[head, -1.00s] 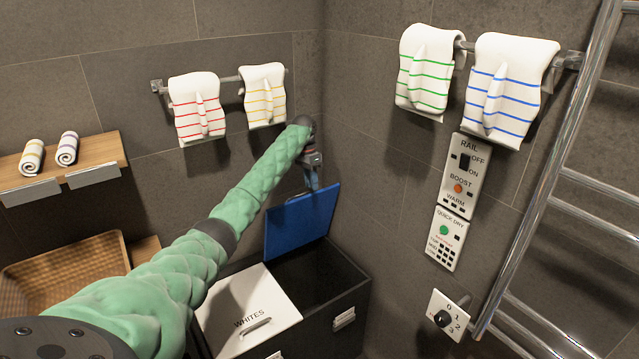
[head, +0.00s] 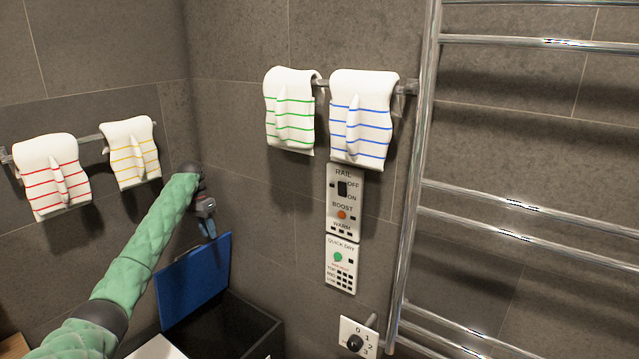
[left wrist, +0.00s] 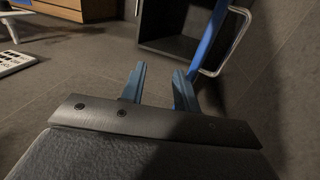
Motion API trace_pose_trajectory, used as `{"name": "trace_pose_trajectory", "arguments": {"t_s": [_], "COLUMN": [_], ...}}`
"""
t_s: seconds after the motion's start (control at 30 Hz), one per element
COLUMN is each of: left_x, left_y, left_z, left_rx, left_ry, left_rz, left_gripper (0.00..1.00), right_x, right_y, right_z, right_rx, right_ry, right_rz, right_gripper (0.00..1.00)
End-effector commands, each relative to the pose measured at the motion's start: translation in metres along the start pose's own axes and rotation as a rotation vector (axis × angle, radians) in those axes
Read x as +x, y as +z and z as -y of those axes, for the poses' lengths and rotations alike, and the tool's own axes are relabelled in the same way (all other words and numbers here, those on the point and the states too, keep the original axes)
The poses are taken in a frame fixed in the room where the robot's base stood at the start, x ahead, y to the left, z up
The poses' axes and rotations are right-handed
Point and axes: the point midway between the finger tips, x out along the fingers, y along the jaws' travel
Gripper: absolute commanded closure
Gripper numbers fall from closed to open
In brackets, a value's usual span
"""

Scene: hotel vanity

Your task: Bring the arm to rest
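My left arm comes in from the left in the head view, its green sleeve stretched toward the corner. My left gripper (head: 208,226) hangs pointing down, by the top edge of the raised blue lid (head: 195,285). In the left wrist view its two fingers (left wrist: 160,82) stand apart with nothing between them. I cannot tell whether the gripper touches the lid. My right gripper is in neither view.
The dark hamper (head: 262,325) stands open below, with part of a white lid beside it. Striped towels hang on two wall rails. A control panel (head: 345,200), a rotary switch (head: 356,343) and a chrome ladder rail (head: 418,180) are at right.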

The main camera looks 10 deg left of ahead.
Motion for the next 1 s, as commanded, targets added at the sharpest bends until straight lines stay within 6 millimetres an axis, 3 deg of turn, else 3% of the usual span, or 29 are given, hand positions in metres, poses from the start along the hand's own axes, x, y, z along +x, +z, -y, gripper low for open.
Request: {"name": "trace_pose_trajectory", "arguments": {"t_s": [0.17, 0.47, 0.7, 1.0], "left_x": [0.041, 0.184, 0.294, 0.413], "left_y": [-0.002, 0.008, 0.034, 0.084], "left_z": [-0.01, -0.055, -0.101, -0.167], "left_rx": [-0.001, -0.003, -0.005, -0.01], "left_ry": [-0.013, -0.071, -0.107, -0.138], "left_rz": [0.015, 0.039, 0.041, 0.024], "left_gripper": [0.69, 0.69, 0.69, 0.69], "right_x": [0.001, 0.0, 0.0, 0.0], "right_y": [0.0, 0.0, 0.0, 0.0], "right_z": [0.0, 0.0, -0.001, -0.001], "right_rx": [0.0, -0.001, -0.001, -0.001], "right_ry": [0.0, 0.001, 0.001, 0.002], "right_rz": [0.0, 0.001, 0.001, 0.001], "right_gripper": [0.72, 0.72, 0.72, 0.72]}}
